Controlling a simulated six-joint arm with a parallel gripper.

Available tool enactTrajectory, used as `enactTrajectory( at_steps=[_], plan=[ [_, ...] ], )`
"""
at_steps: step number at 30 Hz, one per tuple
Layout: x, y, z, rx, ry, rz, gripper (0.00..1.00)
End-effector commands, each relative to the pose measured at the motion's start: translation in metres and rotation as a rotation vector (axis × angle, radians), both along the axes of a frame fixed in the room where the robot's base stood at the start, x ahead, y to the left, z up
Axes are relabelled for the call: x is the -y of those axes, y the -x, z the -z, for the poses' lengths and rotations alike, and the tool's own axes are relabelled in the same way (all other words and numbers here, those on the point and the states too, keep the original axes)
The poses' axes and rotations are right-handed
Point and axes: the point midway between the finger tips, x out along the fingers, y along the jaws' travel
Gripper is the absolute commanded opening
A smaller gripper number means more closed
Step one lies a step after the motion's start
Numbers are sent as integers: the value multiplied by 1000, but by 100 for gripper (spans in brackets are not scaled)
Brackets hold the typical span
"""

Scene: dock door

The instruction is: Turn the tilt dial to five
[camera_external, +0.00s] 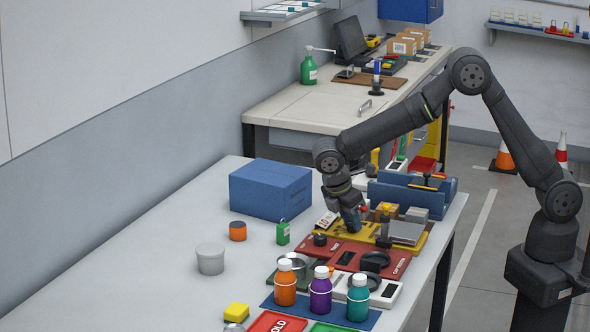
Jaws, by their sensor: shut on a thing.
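My gripper (351,226) points down at the left part of a yellow panel (408,246) on the light table. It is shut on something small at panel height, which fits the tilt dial. The fingers hide that thing, so its pointer and numbers cannot be read. A white card marked 10 (326,220) stands just left of the gripper. A red panel (342,256) with black round knobs (374,261) lies in front of the yellow one.
A blue box (270,189) stands left of my gripper, and a blue organiser (412,193) stands behind. Grey and tan blocks (405,232) sit on the yellow panel. Orange, purple and teal bottles (320,289) stand in front. The table's left side is mostly free.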

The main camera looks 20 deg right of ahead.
Motion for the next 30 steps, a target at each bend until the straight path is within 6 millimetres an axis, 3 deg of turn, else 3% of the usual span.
enactTrajectory(
  at_steps=[1,3,4,16,20,30],
  plan=[
    [0,0,0,1,0,0,31],
    [0,0,0,1,0,0,44],
    [0,0,0,1,0,0,46],
    [-4,1,-9,1,-2,-1,46],
    [-12,3,-30,2,-4,-2,46],
    [-44,11,-107,1,-4,-2,46]
  ],
)
